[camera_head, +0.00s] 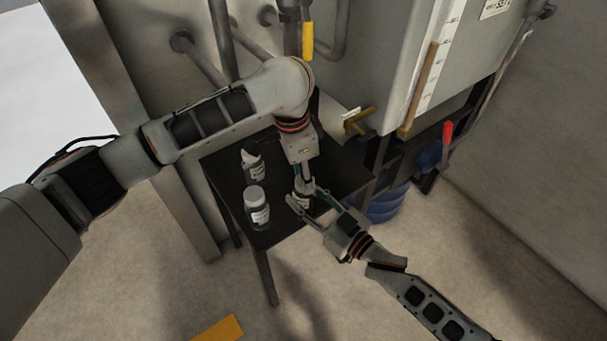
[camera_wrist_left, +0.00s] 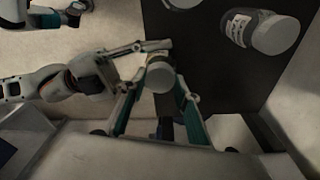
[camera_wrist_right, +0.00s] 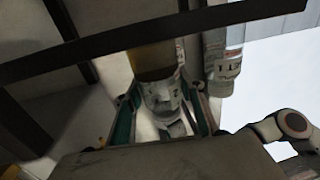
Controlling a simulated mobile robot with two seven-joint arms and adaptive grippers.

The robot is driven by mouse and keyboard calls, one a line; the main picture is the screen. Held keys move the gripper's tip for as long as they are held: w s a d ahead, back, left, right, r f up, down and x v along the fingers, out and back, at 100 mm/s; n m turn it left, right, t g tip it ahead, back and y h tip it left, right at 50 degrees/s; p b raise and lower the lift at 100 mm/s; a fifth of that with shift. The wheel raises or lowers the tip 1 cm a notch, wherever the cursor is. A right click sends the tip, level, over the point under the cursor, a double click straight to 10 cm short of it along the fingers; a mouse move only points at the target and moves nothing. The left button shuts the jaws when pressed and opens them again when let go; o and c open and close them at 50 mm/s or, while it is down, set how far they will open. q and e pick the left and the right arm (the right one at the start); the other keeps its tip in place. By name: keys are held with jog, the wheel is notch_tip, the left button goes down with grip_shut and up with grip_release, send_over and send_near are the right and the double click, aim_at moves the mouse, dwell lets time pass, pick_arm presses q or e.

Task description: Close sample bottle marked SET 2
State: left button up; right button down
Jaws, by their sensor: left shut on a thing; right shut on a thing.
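On the small black table, a sample bottle (camera_head: 300,201) stands between my two grippers, largely hidden by them in the head view. My left gripper (camera_head: 305,186) reaches down from above; the left wrist view shows its fingers around a grey cap (camera_wrist_left: 160,74). My right gripper (camera_head: 306,201) comes in from the right, its fingers shut around the bottle body. In the right wrist view, the bottle (camera_wrist_right: 160,92) shows amber contents and a white label between those fingers. I cannot read its SET number. Whether the cap sits fully on the neck is hidden.
A grey-capped bottle (camera_head: 257,208) and another pale-topped bottle (camera_head: 252,166) stand to the left on the black table (camera_head: 228,172). Behind are the grey tank, pipes, a yellow handle (camera_head: 308,40) and a red handle (camera_head: 447,132). Blue drums stand right of the table.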

pick_arm(q)
jog(key=o, duration=1.2)
jog(key=shift+r, duration=2.3)
jog(key=shift+o, duration=0.6)
